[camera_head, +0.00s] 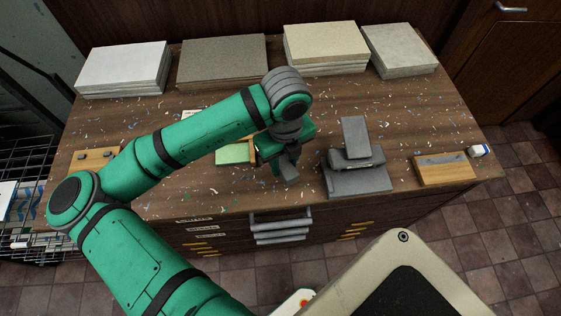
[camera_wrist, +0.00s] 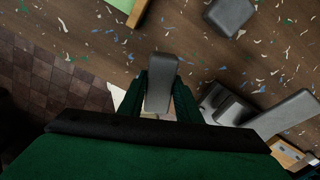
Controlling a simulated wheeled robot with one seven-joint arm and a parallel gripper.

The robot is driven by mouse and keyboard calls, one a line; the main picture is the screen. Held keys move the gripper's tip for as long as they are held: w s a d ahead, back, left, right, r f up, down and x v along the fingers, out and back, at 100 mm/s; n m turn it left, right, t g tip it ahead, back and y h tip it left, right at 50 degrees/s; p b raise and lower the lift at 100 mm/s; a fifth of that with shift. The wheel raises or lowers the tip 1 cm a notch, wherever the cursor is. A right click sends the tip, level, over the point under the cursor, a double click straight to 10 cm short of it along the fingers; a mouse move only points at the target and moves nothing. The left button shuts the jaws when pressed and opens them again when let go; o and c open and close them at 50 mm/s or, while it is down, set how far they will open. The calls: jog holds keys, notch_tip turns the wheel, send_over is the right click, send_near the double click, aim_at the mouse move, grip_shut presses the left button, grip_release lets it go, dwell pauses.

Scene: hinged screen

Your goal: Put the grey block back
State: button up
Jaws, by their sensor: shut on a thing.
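My gripper (camera_head: 291,150) is above the front part of the bench, its fingers shut on a grey block (camera_head: 288,172). In the wrist view the held block (camera_wrist: 162,80) sits between the two green fingers (camera_wrist: 162,95), its long side pointing away from the palm. It appears clear of the bench top. The hinged grey screen (camera_head: 358,182) stands right of my gripper, with a flat base and a raised panel (camera_head: 354,138). It also shows at the lower right of the wrist view (camera_wrist: 236,112). A second grey block (camera_wrist: 230,14) lies on the bench; my arm seems to hide it from the head camera.
A green board (camera_head: 233,153) lies left of my gripper. Wooden blocks with grey pieces stand at the left (camera_head: 92,160) and right (camera_head: 445,170), beside a small white-blue item (camera_head: 479,151). Slab stacks (camera_head: 222,62) line the back. Drawer handles (camera_head: 280,228) protrude in front.

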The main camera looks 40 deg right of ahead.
aim_at(282, 167)
jog(key=shift+w+d+f, duration=0.15)
jog(key=shift+w+f, duration=0.1)
jog(key=shift+f, duration=0.15)
jog(key=f, duration=0.3)
jog(key=shift+w+f, duration=0.1)
jog(key=shift+w, duration=0.2)
jog(key=shift+s+d+f, duration=0.1)
jog(key=shift+s, duration=0.05)
jog(key=shift+f, duration=0.15)
jog(key=o, duration=1.1)
notch_tip(282, 167, up, 12)
jog(key=shift+r, duration=0.2)
